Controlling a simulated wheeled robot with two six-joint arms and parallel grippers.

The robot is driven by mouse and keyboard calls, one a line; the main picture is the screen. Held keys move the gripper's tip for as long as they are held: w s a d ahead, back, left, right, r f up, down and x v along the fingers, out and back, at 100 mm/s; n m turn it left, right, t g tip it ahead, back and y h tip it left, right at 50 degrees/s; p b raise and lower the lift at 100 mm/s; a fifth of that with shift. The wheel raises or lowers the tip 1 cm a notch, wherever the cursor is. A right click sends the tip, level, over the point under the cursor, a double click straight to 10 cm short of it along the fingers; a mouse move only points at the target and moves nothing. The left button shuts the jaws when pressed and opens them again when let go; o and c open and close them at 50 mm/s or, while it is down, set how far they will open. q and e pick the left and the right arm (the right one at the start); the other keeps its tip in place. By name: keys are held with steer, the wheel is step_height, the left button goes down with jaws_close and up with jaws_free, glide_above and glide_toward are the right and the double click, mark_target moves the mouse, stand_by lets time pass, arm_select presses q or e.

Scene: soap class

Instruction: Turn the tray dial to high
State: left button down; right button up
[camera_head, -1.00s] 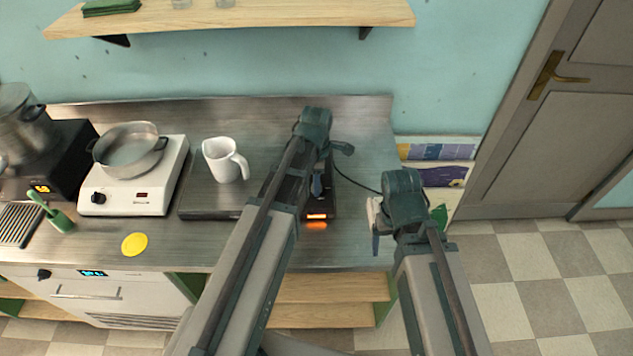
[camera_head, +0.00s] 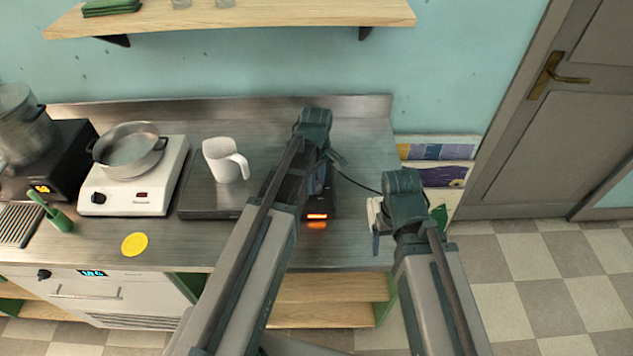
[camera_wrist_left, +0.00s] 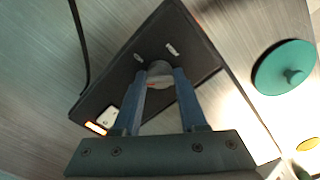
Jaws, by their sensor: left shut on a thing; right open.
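The dark flat device (camera_head: 331,203) with a lit orange display stands on the right part of the steel counter, mostly behind my left arm. In the left wrist view the same dark device (camera_wrist_left: 195,48) shows its orange display at the lower left. A round grey dial (camera_wrist_left: 160,67) sits on it between the fingertips of my left gripper (camera_wrist_left: 161,84), which is shut on the dial. In the head view my left gripper (camera_head: 316,183) is partly hidden by its arm. The dial's setting cannot be read.
A white mug (camera_head: 222,160) stands on a dark flat slab (camera_head: 205,205). Further left are a white hotplate (camera_head: 150,190) with a pan (camera_head: 128,155) and a yellow disc (camera_head: 135,244). A green round lid (camera_wrist_left: 283,66) lies near the device. A cable runs off behind the device.

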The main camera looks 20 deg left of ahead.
arm_select(q)
steer(key=m, duration=0.6)
steer(key=shift+m, duration=0.3)
steer(key=m, duration=1.1)
steer(key=shift+m, duration=0.4)
steer(key=m, duration=0.5)
steer(key=shift+m, duration=0.6)
steer(key=shift+c, duration=2.2)
jaws_free()
